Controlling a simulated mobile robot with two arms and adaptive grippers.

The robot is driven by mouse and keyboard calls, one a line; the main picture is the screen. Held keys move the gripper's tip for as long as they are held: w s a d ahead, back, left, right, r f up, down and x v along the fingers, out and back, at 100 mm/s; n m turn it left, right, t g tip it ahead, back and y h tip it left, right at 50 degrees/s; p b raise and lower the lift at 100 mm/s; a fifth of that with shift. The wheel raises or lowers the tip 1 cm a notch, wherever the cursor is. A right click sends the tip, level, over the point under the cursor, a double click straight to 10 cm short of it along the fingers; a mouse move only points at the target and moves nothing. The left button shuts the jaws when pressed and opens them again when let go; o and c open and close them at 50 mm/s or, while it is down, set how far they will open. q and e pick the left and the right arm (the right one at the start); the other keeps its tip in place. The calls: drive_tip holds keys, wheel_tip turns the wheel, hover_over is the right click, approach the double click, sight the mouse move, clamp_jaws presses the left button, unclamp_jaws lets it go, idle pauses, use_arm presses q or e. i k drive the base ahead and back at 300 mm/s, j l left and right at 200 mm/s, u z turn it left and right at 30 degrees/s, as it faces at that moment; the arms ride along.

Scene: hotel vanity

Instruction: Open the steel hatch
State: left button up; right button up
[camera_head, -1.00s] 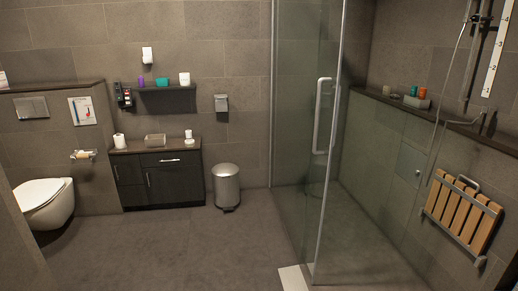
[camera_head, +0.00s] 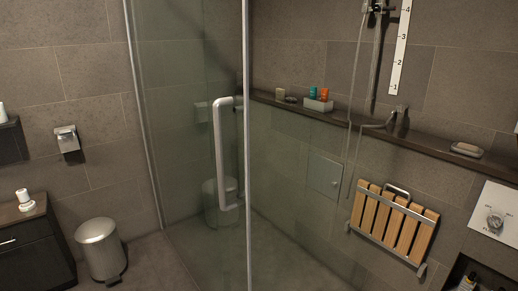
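A small square steel hatch (camera_head: 324,173) is set flush in the tiled wall inside the shower, below the ledge. Neither of my grippers is in view.
The glass shower door (camera_head: 190,150) with its long white handle (camera_head: 225,153) stands left of the hatch. A slatted wooden seat (camera_head: 393,226) hangs on the wall to its right. A ledge (camera_head: 375,129) holds small items. A steel bin (camera_head: 101,250) stands outside.

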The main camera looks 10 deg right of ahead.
sight(325, 176)
drive_tip(key=i+z, duration=0.6)
drive_tip(key=z, duration=0.25)
drive_tip(key=i+j+z, duration=0.15)
drive_tip(key=i+z, duration=0.25)
drive_tip(key=i+l, duration=0.15)
drive_tip(key=i, duration=0.25)
drive_tip(key=i+l, duration=0.1)
drive_tip(key=i, duration=0.3)
